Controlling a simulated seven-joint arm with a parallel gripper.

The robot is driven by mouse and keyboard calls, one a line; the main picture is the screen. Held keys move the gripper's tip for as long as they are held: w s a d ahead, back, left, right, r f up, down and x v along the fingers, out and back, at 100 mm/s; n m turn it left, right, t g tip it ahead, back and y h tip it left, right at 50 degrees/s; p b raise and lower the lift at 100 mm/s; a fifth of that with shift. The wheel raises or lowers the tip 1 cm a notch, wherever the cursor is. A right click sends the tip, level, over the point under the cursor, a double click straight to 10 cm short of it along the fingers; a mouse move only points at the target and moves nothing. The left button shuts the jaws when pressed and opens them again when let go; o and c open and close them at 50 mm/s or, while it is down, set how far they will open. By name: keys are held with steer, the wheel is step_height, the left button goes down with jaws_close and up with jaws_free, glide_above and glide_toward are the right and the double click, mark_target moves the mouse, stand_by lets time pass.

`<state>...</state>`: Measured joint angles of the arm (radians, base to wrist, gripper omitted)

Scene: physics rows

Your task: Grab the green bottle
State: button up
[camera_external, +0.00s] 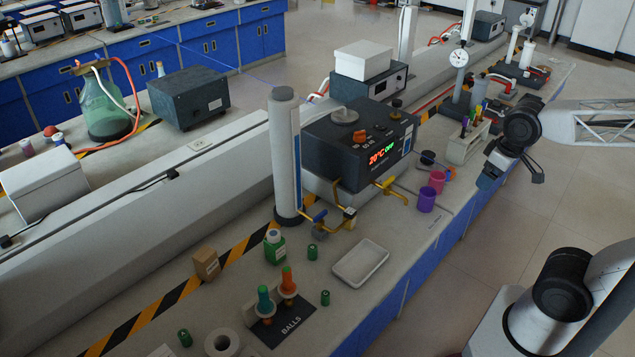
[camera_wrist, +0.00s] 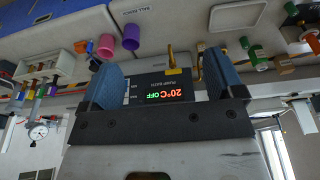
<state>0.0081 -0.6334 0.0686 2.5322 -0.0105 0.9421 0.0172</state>
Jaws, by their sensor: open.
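A small green bottle (camera_external: 275,250) with a pale cap stands on the bench, left of the white tray. In the wrist view the scene is upside down, and the green bottle (camera_wrist: 256,51) shows at the upper right, beyond the finger. My gripper (camera_external: 503,174) is at the right, past the bench's front edge and far from the bottle. In the wrist view my gripper (camera_wrist: 164,66) has its blue fingers wide apart with nothing held between them. A larger green glass flask (camera_external: 103,112) with an orange tube stands at the back left.
A water bath (camera_external: 360,145), white column (camera_external: 285,150) and purple cup (camera_external: 427,200) stand between bottle and gripper.

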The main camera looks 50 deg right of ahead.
steer(key=shift+r, duration=0.15)
steer(key=shift+c, duration=0.2)
steer(key=w+a+r+m+t+y, duration=0.1)
steer(key=w+a+r+m+y, duration=0.1)
steer(key=w+a+r, duration=0.3)
steer(key=w+a+f+m+g+y, duration=0.1)
steer(key=w+a+m+y, duration=0.1)
steer(key=w+a, duration=0.3)
steer(key=w+a+f+m+g+y, duration=0.1)
steer(key=w+a+y, duration=0.1)
steer(key=w, duration=0.6)
steer(key=w+a+f+m+g+y, duration=0.1)
steer(key=w+a+f+m+y, duration=0.15)
steer(key=w+a+f, duration=0.35)
steer(key=w+a+f+m+g+y, duration=0.15)
steer(key=w+a+f+m, duration=0.3)
steer(key=w, duration=0.45)
steer(key=m+y, duration=0.4)
steer(key=m, duration=0.2)
glide_toward(275, 246)
step_height(275, 246, down, 2)
steer(key=w, duration=0.2)
steer(key=shift+t, duration=0.45)
steer(key=shift+a, duration=0.15)
steer(key=shift+x, duration=1.2)
